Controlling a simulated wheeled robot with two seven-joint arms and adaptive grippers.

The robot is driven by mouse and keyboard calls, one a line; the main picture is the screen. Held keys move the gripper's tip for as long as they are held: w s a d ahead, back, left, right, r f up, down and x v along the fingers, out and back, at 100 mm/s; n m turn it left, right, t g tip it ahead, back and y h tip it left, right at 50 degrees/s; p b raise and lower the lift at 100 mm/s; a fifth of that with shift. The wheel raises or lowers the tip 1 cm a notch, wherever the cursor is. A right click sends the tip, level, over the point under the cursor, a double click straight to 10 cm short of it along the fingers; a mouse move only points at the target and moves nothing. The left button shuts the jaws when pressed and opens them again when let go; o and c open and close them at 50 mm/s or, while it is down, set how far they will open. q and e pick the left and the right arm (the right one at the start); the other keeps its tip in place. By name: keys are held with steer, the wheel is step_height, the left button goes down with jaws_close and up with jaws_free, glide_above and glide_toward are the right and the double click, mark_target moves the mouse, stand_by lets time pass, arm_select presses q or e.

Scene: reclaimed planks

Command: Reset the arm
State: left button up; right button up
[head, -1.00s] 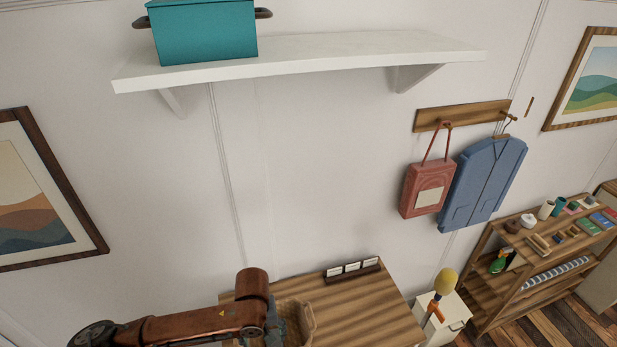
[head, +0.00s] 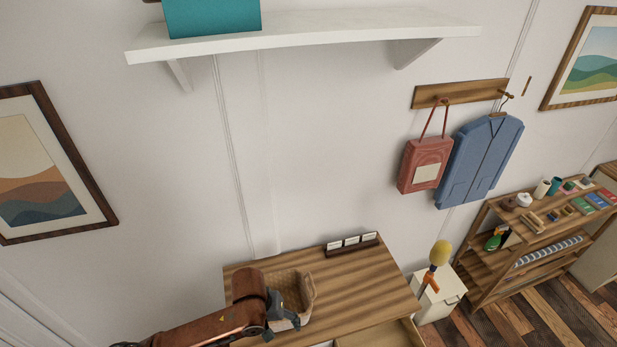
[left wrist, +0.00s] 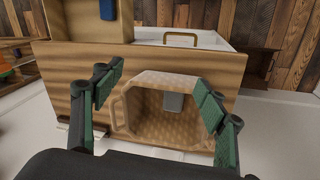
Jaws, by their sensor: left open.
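My left arm reaches in from the lower left of the head view. Its gripper (head: 284,318) is over the front left part of the wooden tabletop (head: 365,285), beside a woven tan basket (head: 308,284). In the left wrist view, the left gripper (left wrist: 155,100) has its green-padded fingers wide apart. The basket (left wrist: 145,82) shows between and beyond them, with a small grey block-like thing in it. I cannot tell whether the fingers touch the basket. My right gripper is not in view.
A dark holder with white cards (head: 352,244) stands at the tabletop's back edge. A white cabinet (head: 438,298) stands to its right. A red bag (head: 424,165) and blue jacket (head: 480,160) hang from hooks.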

arm_select(q)
steer(key=s+a+f+t+y, duration=0.1)
steer(key=s+a+f, duration=0.2)
steer(key=s+a, duration=0.45)
steer(key=s+a+f+t+y, duration=0.1)
steer(key=s+a+f, duration=0.3)
steer(key=a, duration=0.7)
steer(key=s+a+f+t+y, duration=0.1)
steer(key=s+a+f, duration=0.2)
steer(key=s+a, duration=0.45)
step_height(320, 180, down, 39)
steer(key=m+g+b, duration=0.1)
steer(key=g+b, duration=0.1)
steer(key=b, duration=0.6)
steer(key=s+f+b, duration=0.5)
steer(key=s+f, duration=1.4)
steer(key=f, duration=0.3)
steer(key=shift+d+m+g+h, duration=0.3)
steer(key=shift+m+g, duration=0.1)
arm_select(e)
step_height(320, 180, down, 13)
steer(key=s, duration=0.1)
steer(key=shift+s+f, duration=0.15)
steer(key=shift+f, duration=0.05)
